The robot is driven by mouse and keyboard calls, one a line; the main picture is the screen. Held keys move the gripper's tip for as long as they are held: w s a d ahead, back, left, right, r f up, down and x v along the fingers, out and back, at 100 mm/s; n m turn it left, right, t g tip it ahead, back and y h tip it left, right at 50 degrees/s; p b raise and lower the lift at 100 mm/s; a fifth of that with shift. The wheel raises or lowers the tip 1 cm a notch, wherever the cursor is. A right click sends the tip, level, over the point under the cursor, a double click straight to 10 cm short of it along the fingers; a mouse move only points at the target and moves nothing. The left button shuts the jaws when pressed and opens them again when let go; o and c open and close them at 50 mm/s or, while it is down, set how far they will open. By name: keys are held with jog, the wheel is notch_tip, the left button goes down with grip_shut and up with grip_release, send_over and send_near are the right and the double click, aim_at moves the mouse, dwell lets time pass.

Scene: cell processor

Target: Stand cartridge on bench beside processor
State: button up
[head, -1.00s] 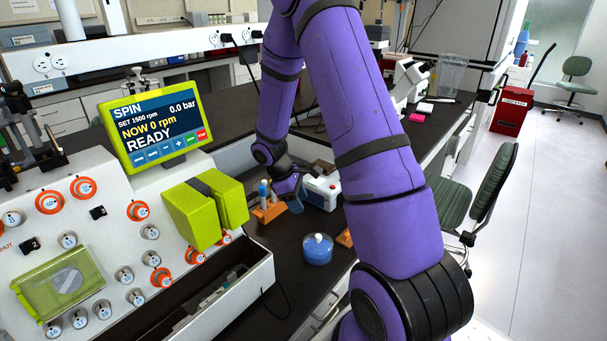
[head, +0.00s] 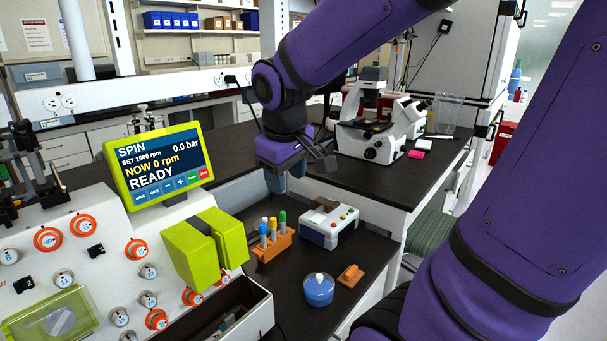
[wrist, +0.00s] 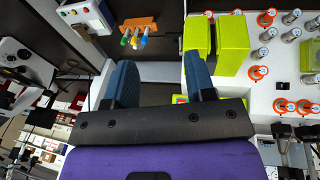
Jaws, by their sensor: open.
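The processor (head: 95,225) is the white machine at left, with a lime-framed screen reading READY, orange-ringed ports and a lime-green two-part block (head: 190,255). The block also shows in the wrist view (wrist: 233,45). I cannot surely tell which thing is the cartridge. A round blue pot (head: 318,291) with a white knob stands upright on the dark bench (head: 290,320), right of the processor. My gripper (head: 287,177) is raised behind the tube rack, fingers apart. In the wrist view my gripper (wrist: 160,82) has nothing between its two blue fingers.
An orange rack (head: 273,247) with several capped tubes stands near the block. A white box with buttons (head: 329,226) is right of it, and a small orange piece (head: 350,275) lies near the pot. A microscope (head: 385,135) stands farther back. An open tray (head: 250,315) fronts the processor.

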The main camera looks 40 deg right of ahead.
jog(key=s+a+r+t+y, duration=0.1)
jog(key=s+a+r, duration=0.1)
jog(key=s, duration=0.3)
jog(key=s+a+r+m+t, duration=0.1)
jog(key=s+a+r+t, duration=0.1)
jog(key=s, duration=0.3)
jog(key=shift+a+r+m+y, duration=0.3)
jog(key=shift+a+r+y, duration=0.1)
jog(key=shift+a+r, duration=0.1)
dwell(0.7)
